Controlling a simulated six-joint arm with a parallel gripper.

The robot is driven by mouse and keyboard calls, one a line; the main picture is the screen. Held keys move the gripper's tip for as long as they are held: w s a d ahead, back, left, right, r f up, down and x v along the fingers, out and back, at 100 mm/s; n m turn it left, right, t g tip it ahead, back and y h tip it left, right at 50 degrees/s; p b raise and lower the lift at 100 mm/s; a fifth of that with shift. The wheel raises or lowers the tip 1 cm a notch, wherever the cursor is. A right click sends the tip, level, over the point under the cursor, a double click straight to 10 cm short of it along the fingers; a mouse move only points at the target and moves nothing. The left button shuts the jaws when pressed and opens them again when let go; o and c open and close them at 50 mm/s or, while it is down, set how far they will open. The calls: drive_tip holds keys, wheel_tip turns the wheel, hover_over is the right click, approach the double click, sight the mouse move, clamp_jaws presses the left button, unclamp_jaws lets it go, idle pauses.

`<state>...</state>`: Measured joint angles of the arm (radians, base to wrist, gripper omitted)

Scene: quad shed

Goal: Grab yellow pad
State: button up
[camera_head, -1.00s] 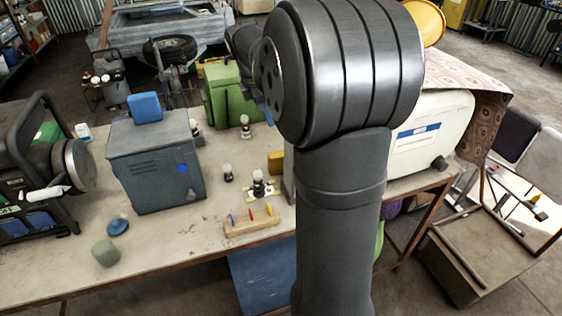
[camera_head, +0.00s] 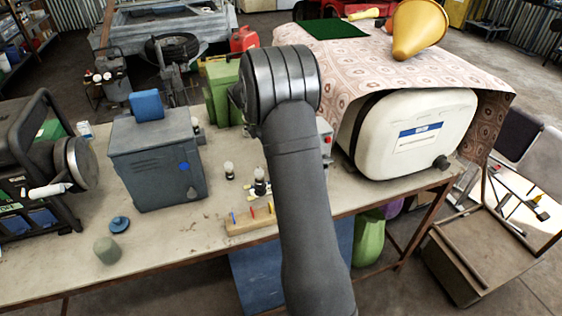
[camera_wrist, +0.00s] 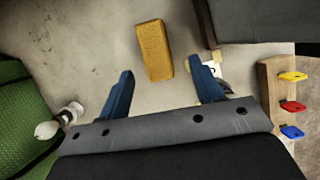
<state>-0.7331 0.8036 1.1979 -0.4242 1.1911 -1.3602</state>
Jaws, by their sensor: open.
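The yellow pad (camera_wrist: 154,50) lies on the table as a small upright-looking block in the wrist view, ahead of and between my two blue fingers. My gripper (camera_wrist: 162,92) is open and empty, with the pad just beyond its fingertips and apart from them. In the head view the pad and my gripper are hidden behind my arm.
A wooden block with coloured pegs (camera_wrist: 277,95) is at the right of the wrist view. A grey box (camera_head: 155,160) and white tank (camera_head: 410,135) flank my arm on the table (camera_head: 70,225).

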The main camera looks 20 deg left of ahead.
drive_tip(key=x, duration=0.9)
drive_tip(key=shift+w+f, duration=0.1)
drive_tip(key=shift+w, duration=0.2)
drive_tip(key=c, duration=1)
